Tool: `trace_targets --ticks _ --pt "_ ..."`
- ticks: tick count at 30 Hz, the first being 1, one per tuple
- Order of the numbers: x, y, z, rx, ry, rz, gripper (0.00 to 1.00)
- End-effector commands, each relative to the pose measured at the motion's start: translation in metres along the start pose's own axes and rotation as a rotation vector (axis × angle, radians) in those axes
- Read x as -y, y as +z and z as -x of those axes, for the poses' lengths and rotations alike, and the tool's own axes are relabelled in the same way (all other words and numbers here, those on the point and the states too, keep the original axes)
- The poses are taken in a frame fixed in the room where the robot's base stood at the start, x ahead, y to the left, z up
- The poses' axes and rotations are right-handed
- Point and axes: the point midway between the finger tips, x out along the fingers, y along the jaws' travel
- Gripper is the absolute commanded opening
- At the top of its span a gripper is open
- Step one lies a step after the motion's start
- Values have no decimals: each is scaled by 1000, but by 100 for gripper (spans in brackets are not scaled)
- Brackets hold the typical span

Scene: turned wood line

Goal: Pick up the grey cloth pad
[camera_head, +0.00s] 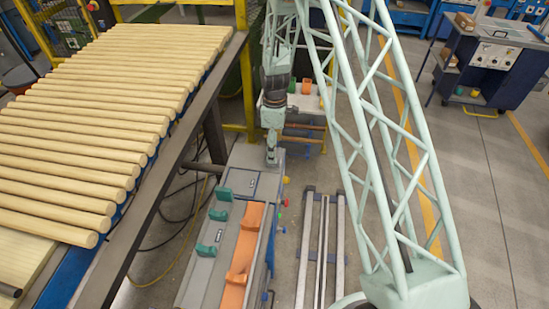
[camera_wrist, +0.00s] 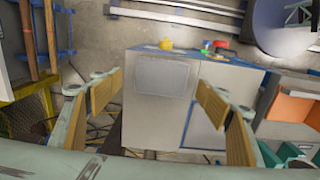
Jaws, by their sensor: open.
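The grey cloth pad (camera_wrist: 162,78) shows in the wrist view as a pale grey rectangle lying flat on a grey bench top (camera_wrist: 150,125). It is slightly darker than the surface around it. My gripper (camera_wrist: 159,84) is open and empty, with one tan-padded finger left of the pad and the other right of it in the picture. The fingers appear above the pad and do not grip it. In the head view my gripper (camera_head: 272,158) points down over the far end of the grey bench (camera_head: 242,185); I cannot make out the pad there.
Green holders (camera_head: 222,210) and an orange cradle (camera_head: 241,260) sit on the bench's near part. Small coloured knobs (camera_head: 283,202) stick out on its right side. A rack of wooden rods (camera_head: 90,130) stands left. Metal rails (camera_head: 322,245) lie on the floor to the right.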

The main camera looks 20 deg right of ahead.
Motion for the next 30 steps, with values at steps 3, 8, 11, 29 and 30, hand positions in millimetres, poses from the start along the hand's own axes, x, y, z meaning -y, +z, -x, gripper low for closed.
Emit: trace_targets --ticks 3,8,11,29,30 --pt "3 0 -12 1 -3 0 69" --pt "4 0 -27 1 -2 0 69" --pt "4 0 -34 0 -2 0 69" --pt "4 0 -40 0 -1 0 69" --pt "4 0 -40 0 -1 0 69"
